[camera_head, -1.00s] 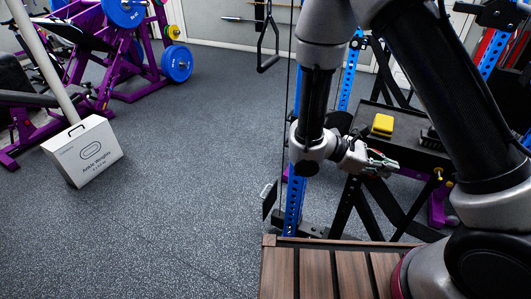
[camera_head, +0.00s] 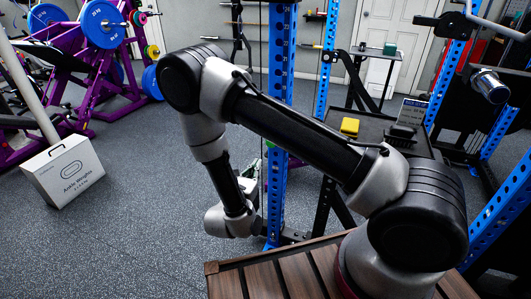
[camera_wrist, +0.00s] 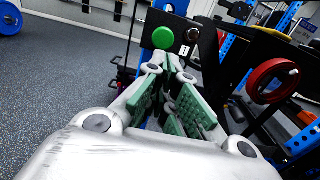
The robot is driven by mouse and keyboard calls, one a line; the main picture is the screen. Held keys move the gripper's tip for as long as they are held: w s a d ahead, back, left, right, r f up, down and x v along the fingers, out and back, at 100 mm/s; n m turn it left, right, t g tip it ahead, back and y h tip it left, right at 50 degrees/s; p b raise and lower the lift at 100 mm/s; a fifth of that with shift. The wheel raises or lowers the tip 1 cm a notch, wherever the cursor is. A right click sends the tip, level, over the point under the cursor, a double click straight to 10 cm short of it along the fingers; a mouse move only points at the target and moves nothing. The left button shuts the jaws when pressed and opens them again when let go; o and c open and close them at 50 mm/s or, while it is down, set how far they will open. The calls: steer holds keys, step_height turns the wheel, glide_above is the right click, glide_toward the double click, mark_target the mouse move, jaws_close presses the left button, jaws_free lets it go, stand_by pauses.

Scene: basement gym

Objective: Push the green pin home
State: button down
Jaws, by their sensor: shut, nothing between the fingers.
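The green pin shows as a round green knob (camera_wrist: 163,38) on a black plate in the wrist view. A dark brownish knob (camera_wrist: 192,35) sits just right of it. My gripper (camera_wrist: 167,62) is shut and empty, its fingertips pointing toward the green knob and just below it in the picture. I cannot tell whether the tips touch the knob. The pin's shaft and its hole are hidden. In the head view my gripper (camera_head: 250,169) is small beside the blue upright, and the green pin cannot be made out there.
A blue perforated upright (camera_head: 277,185) stands close to my gripper. A black bench top (camera_head: 370,130) carries a yellow block (camera_head: 350,126). A red ring (camera_wrist: 265,82) lies right in the wrist view. A white box (camera_head: 63,172) stands on open floor at left.

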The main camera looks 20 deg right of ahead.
steer(key=x, duration=1)
steer(key=shift+w+d, duration=0.2)
steer(key=shift+d, duration=0.05)
steer(key=x, duration=0.2)
steer(key=shift+w+d, duration=0.15)
steer(key=shift+w, duration=0.15)
